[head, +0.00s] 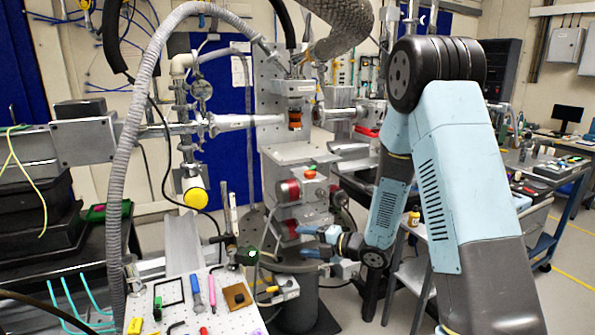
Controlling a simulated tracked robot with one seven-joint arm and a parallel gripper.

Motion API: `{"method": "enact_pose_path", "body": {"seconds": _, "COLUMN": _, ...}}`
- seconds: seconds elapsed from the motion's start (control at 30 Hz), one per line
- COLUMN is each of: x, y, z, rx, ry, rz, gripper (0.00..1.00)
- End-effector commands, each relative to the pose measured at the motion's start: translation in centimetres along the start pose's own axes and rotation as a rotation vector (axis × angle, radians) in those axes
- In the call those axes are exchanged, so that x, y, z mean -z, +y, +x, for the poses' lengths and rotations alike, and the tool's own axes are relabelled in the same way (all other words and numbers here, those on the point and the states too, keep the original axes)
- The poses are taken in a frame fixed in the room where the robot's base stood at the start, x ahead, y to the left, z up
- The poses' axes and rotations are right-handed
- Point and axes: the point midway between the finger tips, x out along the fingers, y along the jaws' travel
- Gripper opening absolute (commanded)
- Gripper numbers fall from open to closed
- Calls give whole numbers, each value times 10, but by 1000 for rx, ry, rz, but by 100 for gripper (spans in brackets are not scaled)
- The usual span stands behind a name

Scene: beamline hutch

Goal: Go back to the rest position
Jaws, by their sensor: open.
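My gripper (308,241) is in the lower middle of the head view, at the end of my light-blue and black arm. Its two blue fingers point left and stand apart, one above the other. I see nothing held between them.
The instrument stand (275,160) with red-ended motors (288,190) is close by the gripper. A white perforated board (180,285) with small tools is at the lower left. A grey corrugated hose (128,180) crosses the left. A cart (405,275) stands behind my arm. Benches line the right.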

Motion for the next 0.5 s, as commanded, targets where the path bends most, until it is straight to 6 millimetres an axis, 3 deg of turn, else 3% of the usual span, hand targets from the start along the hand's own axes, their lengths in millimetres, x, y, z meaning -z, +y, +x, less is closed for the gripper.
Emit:
{"method": "enact_pose_path", "body": {"seconds": 0.2, "x": -31, "y": 35, "z": -26, "rx": 89, "ry": -192, "rz": 94, "gripper": 66}}
{"method": "enact_pose_path", "body": {"seconds": 0.5, "x": -60, "y": 78, "z": -79, "rx": 154, "ry": -465, "rz": 286, "gripper": 66}}
